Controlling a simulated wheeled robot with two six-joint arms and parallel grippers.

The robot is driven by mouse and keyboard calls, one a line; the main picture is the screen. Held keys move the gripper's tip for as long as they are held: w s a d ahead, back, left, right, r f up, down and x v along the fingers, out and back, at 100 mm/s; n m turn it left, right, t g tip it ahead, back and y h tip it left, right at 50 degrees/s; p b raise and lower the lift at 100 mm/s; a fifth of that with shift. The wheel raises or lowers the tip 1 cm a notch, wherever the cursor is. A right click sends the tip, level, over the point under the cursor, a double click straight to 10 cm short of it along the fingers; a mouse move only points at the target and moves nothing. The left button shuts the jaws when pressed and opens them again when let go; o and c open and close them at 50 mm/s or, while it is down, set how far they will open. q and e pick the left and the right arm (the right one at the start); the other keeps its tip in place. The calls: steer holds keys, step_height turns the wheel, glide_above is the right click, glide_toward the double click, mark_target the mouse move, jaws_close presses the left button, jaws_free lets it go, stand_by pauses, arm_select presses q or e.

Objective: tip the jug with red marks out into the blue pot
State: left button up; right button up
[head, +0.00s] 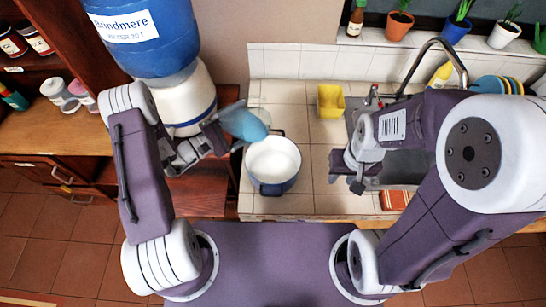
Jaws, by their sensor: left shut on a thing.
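The blue pot (263,188), with a white inside and dark handles, stands upright on the tiled counter. A light blue jug (243,123) is held tilted above the pot's back left edge, apart from the counter. No red marks can be made out on it, and no stream shows. My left gripper (220,136) is shut on the jug at its left side, with the fingers partly hidden. My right gripper (347,173) is empty and seems open, above the counter right of the pot.
A big blue and white water dispenser (145,40) stands close behind my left arm. A yellow container (330,101) sits behind the pot, beside the sink and tap (440,50). Potted plants (455,28) line the sill.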

arm_select(q)
steer(key=shift+m, duration=0.6)
stand_by(0.6)
steer(key=shift+d+r+m+p, duration=0.1)
steer(key=shift+r+m+p, duration=0.7)
steer(key=shift+p, duration=0.3)
stand_by(2.4)
steer(key=shift+s+d+f+m+y+b, duration=0.1)
steer(key=shift+s+d+m+y+b, duration=0.3)
steer(key=shift+s+d+m, duration=0.45)
stand_by(2.5)
